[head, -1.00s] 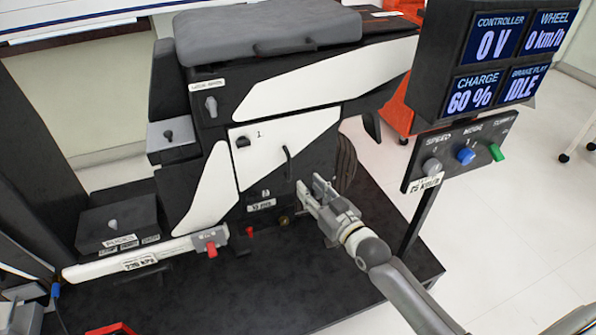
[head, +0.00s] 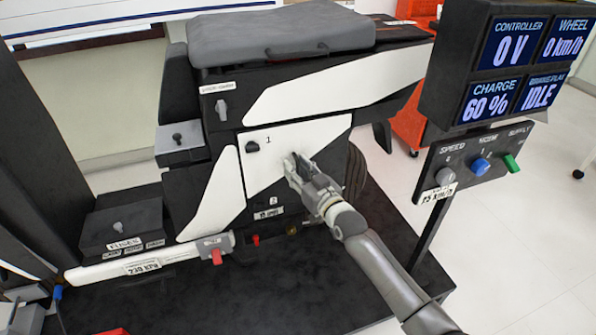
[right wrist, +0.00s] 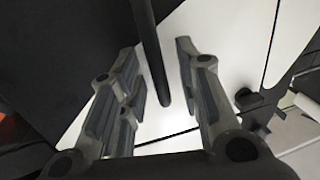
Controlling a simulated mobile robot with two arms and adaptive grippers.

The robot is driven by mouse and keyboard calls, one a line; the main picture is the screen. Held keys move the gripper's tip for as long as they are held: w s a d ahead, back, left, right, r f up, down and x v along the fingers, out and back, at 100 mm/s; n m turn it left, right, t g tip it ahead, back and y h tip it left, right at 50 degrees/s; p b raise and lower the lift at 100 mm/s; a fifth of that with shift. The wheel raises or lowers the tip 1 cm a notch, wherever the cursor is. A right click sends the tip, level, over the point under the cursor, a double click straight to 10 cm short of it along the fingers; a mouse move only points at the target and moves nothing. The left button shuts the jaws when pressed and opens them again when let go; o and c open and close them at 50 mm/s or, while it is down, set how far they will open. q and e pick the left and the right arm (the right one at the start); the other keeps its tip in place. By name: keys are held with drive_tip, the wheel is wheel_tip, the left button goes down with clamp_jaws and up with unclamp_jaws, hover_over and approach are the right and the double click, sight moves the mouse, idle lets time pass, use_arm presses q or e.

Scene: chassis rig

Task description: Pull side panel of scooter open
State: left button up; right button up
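My right gripper (head: 292,166) is in front of the panel's right part and hides most of the handle there. In the right wrist view, the dark bar handle (right wrist: 152,60) comes down between the two fingers of the open right gripper (right wrist: 160,90), with gaps on both sides. The panel (right wrist: 215,35) is behind it. My left gripper is not in view.
A dark display (head: 510,75) and a switch box (head: 475,165) on a post stand to the right. A grey seat (head: 280,35) is above the panel.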

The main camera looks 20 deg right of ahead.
clamp_jaws()
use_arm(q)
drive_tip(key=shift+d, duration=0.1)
use_arm(e)
drive_tip(key=shift+s, duration=0.15)
idle(0.3)
